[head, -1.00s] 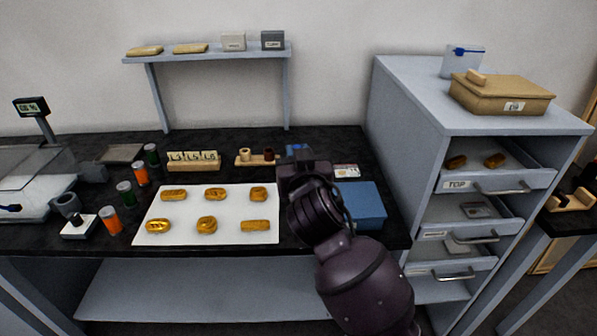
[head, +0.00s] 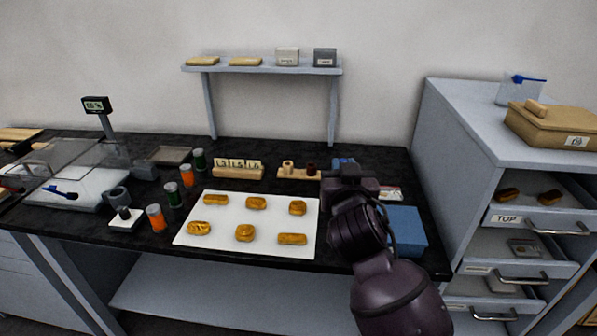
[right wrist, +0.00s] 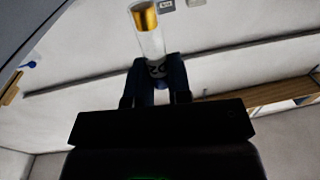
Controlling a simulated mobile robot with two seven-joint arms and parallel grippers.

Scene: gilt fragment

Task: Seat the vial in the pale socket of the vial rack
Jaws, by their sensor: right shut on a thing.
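The vial rack (head: 284,174) is a small light wooden block at the back of the black bench, behind the white mat. It has a pale socket (head: 288,166) on its left and a dark brown socket (head: 311,169) on its right. My right gripper (head: 347,174) is just right of the rack, and its wrist hides its fingertips in the head view. In the right wrist view the fingers (right wrist: 159,82) are shut on the vial (right wrist: 151,44), a clear tube with a gold band near its far end. The vial is not visible in the head view. My left gripper is out of view.
The white mat (head: 262,222) holds several gold pieces. A lettered block holder (head: 237,172) stands left of the rack. A blue box (head: 406,230) and a card lie right of my arm. Orange and green jars stand left of the mat. A drawer cabinet (head: 440,130) stands at the right.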

